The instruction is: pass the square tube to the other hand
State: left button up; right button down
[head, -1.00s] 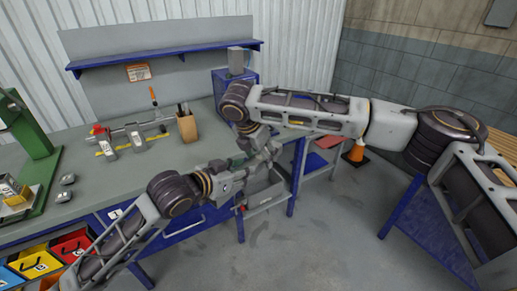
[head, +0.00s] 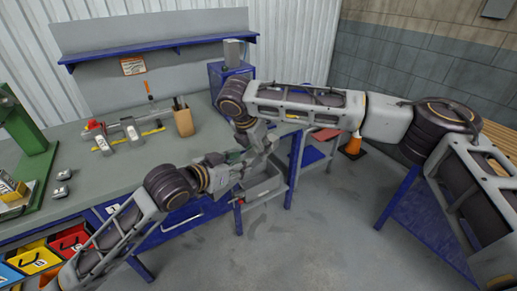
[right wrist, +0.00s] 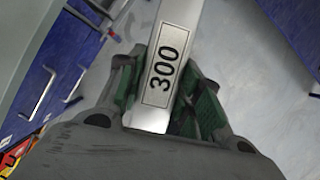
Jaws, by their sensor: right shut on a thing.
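The square tube (right wrist: 170,60) is a pale metal bar with a "300" label. In the right wrist view it runs from the top edge down between the green-padded fingers of my right gripper (right wrist: 168,95), which is shut on it. In the head view my right gripper (head: 260,145) points down from the right arm's wrist. My left gripper (head: 236,165) comes in from the left, close beside it. The grippers overlap there, so the tube's outline and the left fingers' opening are hard to make out.
The grey workbench (head: 110,175) lies to the left and behind, with a wooden pen holder (head: 183,122) on it. A grey tray (head: 265,188) is below the grippers. An orange cone (head: 354,145) stands behind. The floor (head: 310,225) in front is clear.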

pick_arm(q)
jog(key=o, duration=0.5)
jog(key=shift+c, duration=0.2)
jog(key=shift+s+a, duration=0.1)
jog(key=shift+a, duration=0.05)
jog(key=shift+v, duration=3.55)
jog(key=shift+r, duration=0.1)
